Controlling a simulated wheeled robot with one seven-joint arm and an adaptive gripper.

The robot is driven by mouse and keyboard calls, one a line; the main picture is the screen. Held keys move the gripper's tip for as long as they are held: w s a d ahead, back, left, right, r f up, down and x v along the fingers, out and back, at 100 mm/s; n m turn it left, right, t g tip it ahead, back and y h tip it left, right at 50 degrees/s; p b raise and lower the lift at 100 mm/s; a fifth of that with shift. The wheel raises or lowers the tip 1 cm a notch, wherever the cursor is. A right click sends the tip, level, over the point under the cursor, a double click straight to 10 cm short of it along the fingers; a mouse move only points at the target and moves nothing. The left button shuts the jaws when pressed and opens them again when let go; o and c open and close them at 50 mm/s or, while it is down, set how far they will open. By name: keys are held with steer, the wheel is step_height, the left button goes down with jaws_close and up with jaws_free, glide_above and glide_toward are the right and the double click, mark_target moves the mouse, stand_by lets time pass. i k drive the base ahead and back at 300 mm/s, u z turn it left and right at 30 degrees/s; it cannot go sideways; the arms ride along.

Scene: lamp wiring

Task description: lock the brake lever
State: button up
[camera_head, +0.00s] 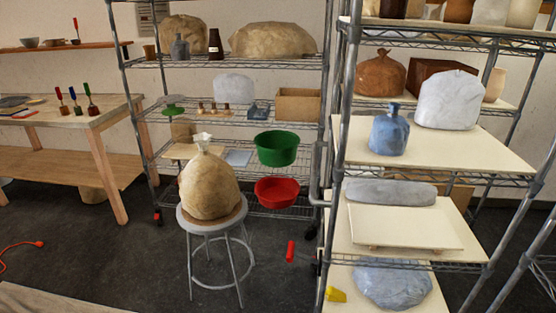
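My gripper is not in view. No part is clearly recognisable as a brake lever. A small red part (157,217) shows at the foot of the back rack's left post, by a dark caster. A red, short bar-like piece (290,250) shows low over the floor between the stool and the right rack. A yellow piece (335,294) sits low by the right rack's front post, near its bottom shelf. I cannot tell whether any of these is the lever, nor its position.
A stool (207,224) with a wrapped bag (209,186) stands in front of the back rack. Green (277,148) and red (277,191) bowls are beside it. The right rack (349,130) is loaded. A table (85,114) stands left. Dark floor (110,258) is open at lower left, with an orange cable (20,246).

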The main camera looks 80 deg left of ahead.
mark_target(291, 252)
steer(key=u, duration=2.15)
steer(key=k, duration=0.35)
steer(key=u, duration=0.45)
steer(key=i, duration=0.45)
